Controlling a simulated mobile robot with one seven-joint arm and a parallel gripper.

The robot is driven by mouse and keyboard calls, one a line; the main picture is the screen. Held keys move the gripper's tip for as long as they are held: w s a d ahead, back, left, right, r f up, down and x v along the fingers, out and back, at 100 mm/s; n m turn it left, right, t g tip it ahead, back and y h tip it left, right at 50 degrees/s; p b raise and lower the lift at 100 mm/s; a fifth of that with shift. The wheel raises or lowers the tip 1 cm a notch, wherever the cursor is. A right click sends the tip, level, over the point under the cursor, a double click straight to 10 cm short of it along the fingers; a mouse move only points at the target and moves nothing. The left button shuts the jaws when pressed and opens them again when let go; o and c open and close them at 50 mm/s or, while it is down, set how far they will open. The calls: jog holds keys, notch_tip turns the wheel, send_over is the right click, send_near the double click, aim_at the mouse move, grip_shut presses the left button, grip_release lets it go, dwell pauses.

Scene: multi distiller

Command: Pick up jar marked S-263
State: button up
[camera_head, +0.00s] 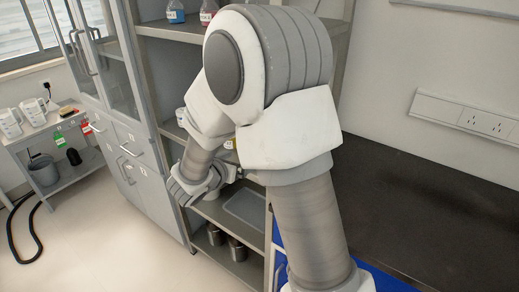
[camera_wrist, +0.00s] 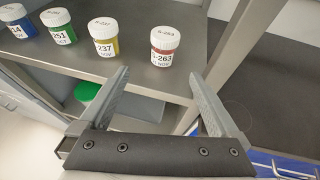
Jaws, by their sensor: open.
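The jar marked S-263 (camera_wrist: 162,48) has a white lid, a red body and a white label. In the wrist view it stands upright on a grey shelf (camera_wrist: 140,68), near the shelf's front edge. My gripper (camera_wrist: 160,88) is open and empty, its two fingers pointing toward the shelf. The jar is ahead of the gap between the fingertips, apart from them. In the head view my arm hides the jar, and my gripper cannot be made out clearly there.
Left of the jar stand a yellow jar marked 237 (camera_wrist: 104,38), a green jar marked 251 (camera_wrist: 59,27) and a blue jar (camera_wrist: 17,20). A shelf post (camera_wrist: 240,50) rises on the right. A dark worktop (camera_head: 430,215) lies right of my arm.

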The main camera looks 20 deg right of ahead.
jog(key=x, duration=0.8)
jog(key=shift+w+d+f+b, duration=0.2)
jog(key=shift+w+d+b, duration=0.05)
jog(key=shift+d+b, duration=0.05)
jog(key=shift+d+x, duration=0.25)
jog(key=shift+x, duration=2.4)
jog(key=shift+s+r, duration=0.2)
jog(key=c, duration=1.5)
